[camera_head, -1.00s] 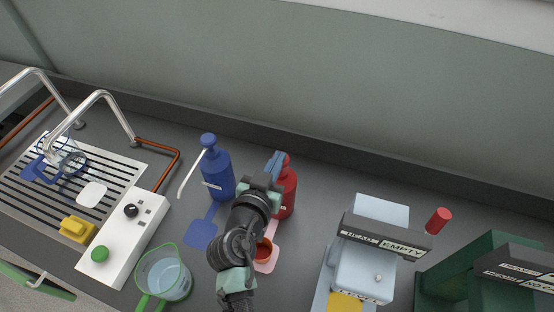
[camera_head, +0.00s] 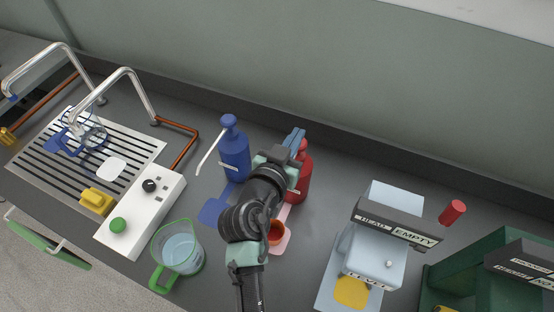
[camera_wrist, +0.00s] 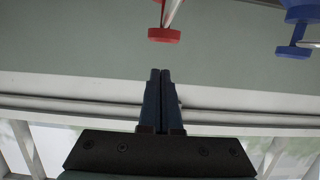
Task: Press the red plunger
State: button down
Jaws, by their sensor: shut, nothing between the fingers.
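A red pump bottle (camera_head: 303,184) stands on the dark counter, partly hidden behind my arm. Its red plunger (camera_head: 303,146) is at the top, beside my fingers in the head view. In the wrist view the red plunger head (camera_wrist: 165,35) shows at the top, with a pale spout, apart from the fingertips. My gripper (camera_head: 298,133) is shut and empty. Its two fingers lie together in the wrist view (camera_wrist: 160,72). I see no contact with the plunger.
A blue pump bottle (camera_head: 234,158) stands left of the red one; its blue plunger also shows in the wrist view (camera_wrist: 293,52). A grey machine (camera_head: 376,258) stands to the right. A measuring jug (camera_head: 180,255) and a white control box (camera_head: 140,215) are to the left.

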jog(key=v, duration=0.3)
jog(key=b+v, duration=0.1)
jog(key=v, duration=0.2)
jog(key=b+v, duration=0.1)
jog(key=v, duration=0.2)
jog(key=shift+s+a+f, duration=0.1)
jog(key=shift+s+f, duration=0.1)
jog(key=shift+f, duration=0.1)
dwell(0.4)
jog(key=w+r+t+y, duration=0.1)
jog(key=w+r+t, duration=0.15)
jog(key=r, duration=1.05)
jog(key=w+r+t+y, duration=0.15)
jog(key=r+t, duration=0.25)
jog(key=r, duration=0.8)
jog(key=s+d+r+n+t+y, duration=0.1)
jog(key=s+r+t, duration=0.2)
jog(key=r, duration=0.8)
jog(key=s+d+r+n+t+y, duration=0.1)
jog(key=s+d+r+n+t, duration=0.1)
jog(key=s+r, duration=0.5)
notch_tip(320, 180, up, 4)
jog(key=shift+s+f+n+t, duration=0.1)
jog(key=shift+s+n+t, duration=0.25)
jog(key=shift+t, duration=0.4)
